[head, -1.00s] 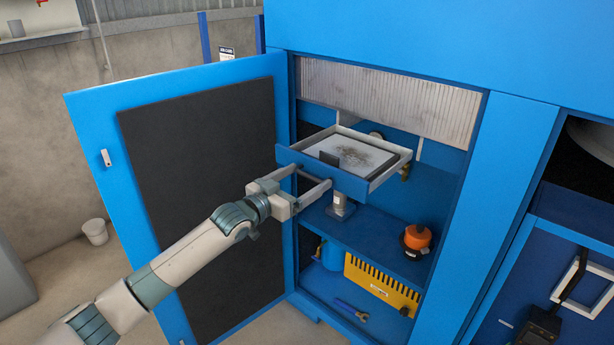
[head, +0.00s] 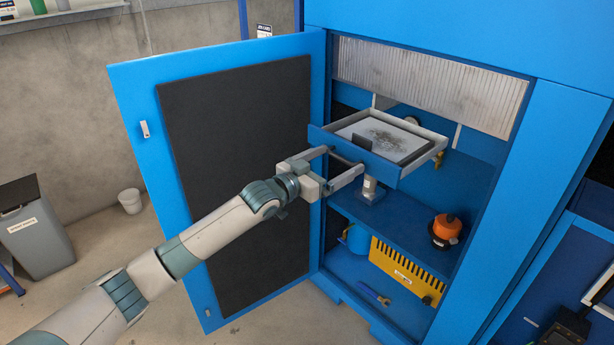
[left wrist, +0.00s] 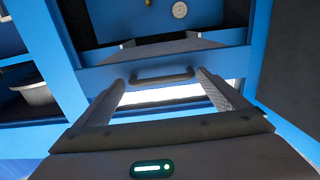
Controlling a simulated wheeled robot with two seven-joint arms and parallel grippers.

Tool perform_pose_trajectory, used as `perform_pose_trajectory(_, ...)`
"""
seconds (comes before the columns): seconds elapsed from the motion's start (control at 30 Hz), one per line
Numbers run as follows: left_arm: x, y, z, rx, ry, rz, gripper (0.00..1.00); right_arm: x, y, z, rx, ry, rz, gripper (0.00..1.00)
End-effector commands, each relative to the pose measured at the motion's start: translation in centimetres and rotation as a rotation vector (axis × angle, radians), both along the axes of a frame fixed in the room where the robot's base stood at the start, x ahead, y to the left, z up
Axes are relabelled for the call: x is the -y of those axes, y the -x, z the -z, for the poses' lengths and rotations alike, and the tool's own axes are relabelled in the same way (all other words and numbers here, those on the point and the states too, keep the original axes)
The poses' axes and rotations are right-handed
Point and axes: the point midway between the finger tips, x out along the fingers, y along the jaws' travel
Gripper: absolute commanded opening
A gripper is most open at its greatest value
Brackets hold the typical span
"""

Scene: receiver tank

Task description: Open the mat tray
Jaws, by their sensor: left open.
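The mat tray (head: 420,128) is a shallow light-rimmed tray with a blue front, standing out of the upper part of the open blue cabinet. A speckled pale mat (head: 378,134) lies in it. My left gripper (head: 345,163) is open at the tray's front, coming from the front left. In the left wrist view, the tray's dark bar handle (left wrist: 162,76) lies across the blue front, between the ends of the two spread fingers (left wrist: 160,90). The fingers look apart from the handle's ends. My right gripper is not in view.
The cabinet door (head: 135,105) stands open at the left, behind my left arm. Below the tray, a blue shelf (head: 405,217) holds an orange-topped item (head: 446,227). A yellow slotted part (head: 405,270) is on the floor of the cabinet. A grey bin (head: 38,238) stands far left.

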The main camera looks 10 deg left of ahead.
Motion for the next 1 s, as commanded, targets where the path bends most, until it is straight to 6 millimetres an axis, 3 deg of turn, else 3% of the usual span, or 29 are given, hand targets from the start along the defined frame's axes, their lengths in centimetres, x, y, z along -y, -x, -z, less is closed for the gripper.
perform_pose_trajectory(0.27, -1.7, 2.3, 0.3, 0.001, -0.001, 0.000, 0.93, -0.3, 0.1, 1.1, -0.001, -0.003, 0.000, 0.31)
perform_pose_trajectory(0.8, -7.7, 10.7, 0.4, 0.000, -0.001, 0.001, 0.93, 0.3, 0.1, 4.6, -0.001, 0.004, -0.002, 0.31)
perform_pose_trajectory(1.0, -9.2, 12.9, 0.3, -0.002, 0.000, 0.001, 0.93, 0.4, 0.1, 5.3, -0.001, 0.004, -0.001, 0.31)
